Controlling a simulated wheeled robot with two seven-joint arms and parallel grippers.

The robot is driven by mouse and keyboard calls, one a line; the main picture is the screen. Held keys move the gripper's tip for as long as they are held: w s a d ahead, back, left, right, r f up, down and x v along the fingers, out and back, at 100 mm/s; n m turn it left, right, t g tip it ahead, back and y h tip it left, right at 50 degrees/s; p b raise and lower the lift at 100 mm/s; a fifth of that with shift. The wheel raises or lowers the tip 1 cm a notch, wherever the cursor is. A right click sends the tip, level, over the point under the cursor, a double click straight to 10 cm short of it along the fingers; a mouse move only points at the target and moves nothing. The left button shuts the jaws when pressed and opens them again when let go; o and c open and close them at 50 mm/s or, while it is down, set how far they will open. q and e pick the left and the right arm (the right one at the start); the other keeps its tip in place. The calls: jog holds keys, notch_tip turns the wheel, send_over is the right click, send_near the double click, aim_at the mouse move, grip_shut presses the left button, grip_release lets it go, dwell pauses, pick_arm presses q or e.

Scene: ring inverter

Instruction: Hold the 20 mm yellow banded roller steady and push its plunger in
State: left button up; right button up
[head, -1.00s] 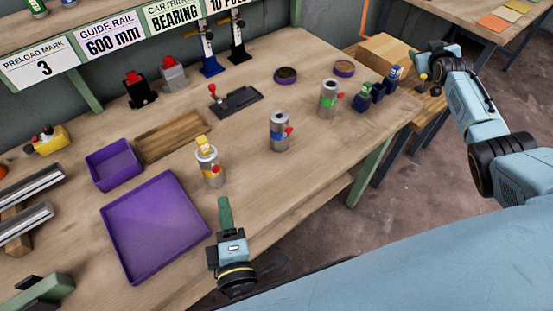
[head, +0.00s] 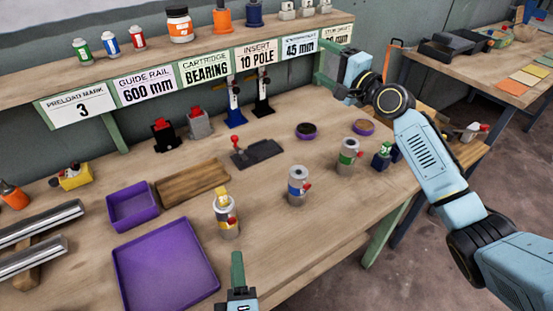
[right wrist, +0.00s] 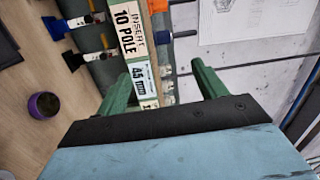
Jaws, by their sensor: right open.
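The yellow banded roller (head: 227,220) stands upright on the bench, a silver cylinder with a yellow band, a red knob on its side and a yellow piece (head: 221,194) on top. My left gripper (head: 237,262) is in front of it, nearer the bottom edge and apart from it. Its green fingers line up in the view, so its opening is unclear. My right gripper (head: 326,62) is raised by the shelf's right end, away from the roller. In the right wrist view its green fingers (right wrist: 160,88) are spread with nothing held between them.
A blue-banded roller (head: 297,187) and a green-banded roller (head: 347,158) stand to the right. A large purple tray (head: 166,268), small purple tray (head: 133,205) and wooden tray (head: 192,184) lie to the left. The labelled shelf (head: 180,76) runs behind.

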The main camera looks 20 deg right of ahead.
jog(key=s+a+f+m+g+y, duration=0.2)
jog(key=s+a+f+m+y, duration=0.15)
jog(key=a, duration=0.45)
jog(key=m+g, duration=0.8)
jog(key=g, duration=0.1)
send_near(228, 218)
notch_tip(228, 218, down, 3)
jog(key=d, duration=0.3)
jog(key=shift+y, duration=0.35)
jog(key=x, duration=1.3)
jog(key=shift+w+a+r, duration=0.1)
jog(key=shift+w+a, duration=0.15)
jog(key=shift+w, duration=0.3)
jog(key=shift+c, duration=0.4)
